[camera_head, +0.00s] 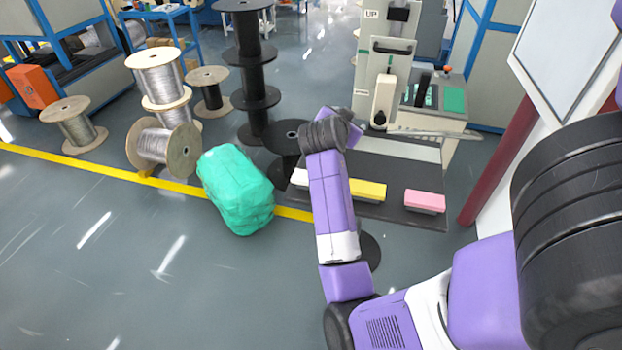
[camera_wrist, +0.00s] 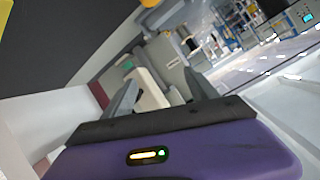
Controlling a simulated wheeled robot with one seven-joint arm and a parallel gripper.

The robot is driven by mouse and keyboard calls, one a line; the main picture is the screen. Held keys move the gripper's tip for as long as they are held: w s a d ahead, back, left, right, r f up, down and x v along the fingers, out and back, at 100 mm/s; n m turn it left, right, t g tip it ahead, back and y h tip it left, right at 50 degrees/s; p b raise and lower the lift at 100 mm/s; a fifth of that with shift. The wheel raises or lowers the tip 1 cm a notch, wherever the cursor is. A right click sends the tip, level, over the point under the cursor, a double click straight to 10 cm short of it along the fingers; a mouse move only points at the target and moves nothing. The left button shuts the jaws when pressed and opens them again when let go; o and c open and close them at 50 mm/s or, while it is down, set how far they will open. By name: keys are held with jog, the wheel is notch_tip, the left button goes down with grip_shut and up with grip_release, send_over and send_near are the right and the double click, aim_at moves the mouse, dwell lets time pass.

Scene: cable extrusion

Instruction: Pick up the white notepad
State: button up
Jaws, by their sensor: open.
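The white notepad (camera_head: 300,178) lies at the left end of a dark tabletop (camera_head: 394,212) in the head view, partly hidden by my arm. A yellow notepad (camera_head: 368,190) lies right of it, and a pink notepad (camera_head: 424,202) lies farther right. In the wrist view, my gripper (camera_wrist: 160,77) is open, with its two grey fingers apart and nothing held between them. The head view does not show the fingers clearly; my wrist is above and beyond the notepads. I cannot make out the white notepad in the wrist view.
A grey machine (camera_head: 385,85) stands at the tabletop's far side. A green wrapped bundle (camera_head: 236,190) sits on the floor to the left, near cable spools (camera_head: 165,147) and a black stacked reel (camera_head: 252,60). A white-framed panel (camera_head: 570,55) rises at right. Open floor lies front left.

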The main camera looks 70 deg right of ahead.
jog(key=w+a+m+y, duration=0.2)
jog(key=a+m+y, duration=0.1)
jog(key=m+y, duration=0.1)
jog(key=w+a+f+m+y, duration=0.1)
jog(key=w+a+m+y, duration=0.1)
jog(key=a+m+y, duration=0.2)
jog(key=w+a+f+m+y, duration=0.1)
jog(key=w+a+m+y, duration=0.1)
jog(key=a+m+y, duration=0.2)
jog(key=shift+w+a+f+y, duration=0.1)
jog(key=shift+a+f+y, duration=0.1)
jog(key=shift+y, duration=0.3)
jog(key=shift+w+a+f, duration=0.1)
jog(key=shift+a, duration=0.05)
jog(key=shift+a+f+p, duration=0.15)
jog(key=shift+f+p, duration=0.25)
jog(key=shift+f, duration=1.5)
jog(key=shift+a+f+p, duration=0.15)
jog(key=shift+f+p, duration=0.2)
jog(key=shift+f, duration=1.5)
jog(key=c, duration=1.5)
jog(key=shift+o, duration=0.2)
jog(key=shift+r, duration=0.15)
